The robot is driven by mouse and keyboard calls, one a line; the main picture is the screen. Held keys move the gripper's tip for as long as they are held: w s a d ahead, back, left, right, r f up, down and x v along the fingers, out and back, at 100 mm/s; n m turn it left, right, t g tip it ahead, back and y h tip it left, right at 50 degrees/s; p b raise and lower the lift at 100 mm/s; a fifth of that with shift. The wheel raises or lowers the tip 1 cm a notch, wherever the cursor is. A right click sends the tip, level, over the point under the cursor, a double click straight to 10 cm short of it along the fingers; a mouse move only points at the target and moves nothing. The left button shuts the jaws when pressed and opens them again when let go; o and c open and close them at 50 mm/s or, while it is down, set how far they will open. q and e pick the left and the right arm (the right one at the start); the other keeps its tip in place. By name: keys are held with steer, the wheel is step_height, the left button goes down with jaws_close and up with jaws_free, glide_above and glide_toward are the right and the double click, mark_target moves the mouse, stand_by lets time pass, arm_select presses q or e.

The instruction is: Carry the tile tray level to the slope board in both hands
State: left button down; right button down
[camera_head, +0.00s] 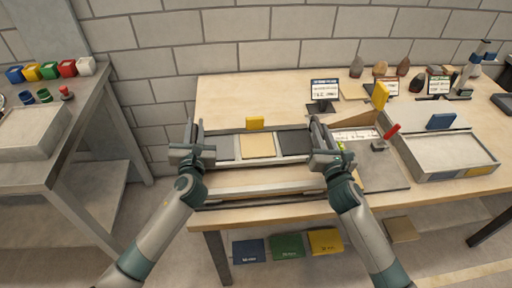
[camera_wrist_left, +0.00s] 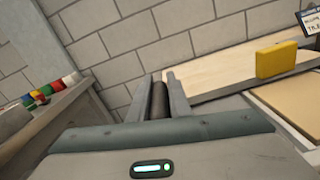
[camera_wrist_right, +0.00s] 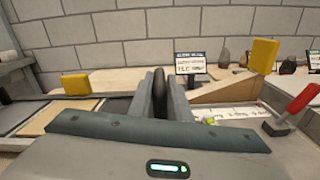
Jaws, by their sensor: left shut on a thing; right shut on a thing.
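The tile tray (camera_head: 275,160) is a long grey frame holding a grey, a tan and a dark tile side by side. It spans between my two hands over the front of the wooden table and looks roughly level. My left gripper (camera_head: 194,132) is shut on its left end, with a dark round handle (camera_wrist_left: 158,102) between the fingers in the left wrist view. My right gripper (camera_head: 318,130) is shut on the right end, around a similar dark handle (camera_wrist_right: 159,95). A wooden wedge (camera_head: 362,119) stands right of the tray; I cannot tell whether it belongs to the slope board.
A yellow block (camera_head: 255,123) is behind the tray, another (camera_head: 380,95) above the wedge. A red-handled tool (camera_head: 391,132) and a grey box (camera_head: 448,157) are at right. A sign (camera_head: 324,90) stands behind. A side table (camera_head: 90,115) is at left. The table's back left is clear.

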arm_select(q)
steer(key=shift+f+b, duration=0.65)
steer(key=shift+b, duration=0.05)
arm_select(e)
steer(key=shift+f, duration=0.5)
arm_select(q)
steer(key=c, duration=2)
jaws_free()
steer(key=shift+f, duration=0.25)
arm_select(e)
steer(key=c, duration=2)
jaws_free()
steer(key=shift+f, duration=0.3)
arm_select(q)
steer(key=o, duration=0.4)
steer(key=shift+s, duration=0.1)
steer(key=shift+c, duration=0.2)
arm_select(e)
steer(key=o, duration=0.4)
steer(key=shift+r, duration=0.1)
steer(key=shift+c, duration=0.2)
arm_select(q)
steer(key=shift+r, duration=0.2)
arm_select(e)
steer(key=shift+s, duration=0.15)
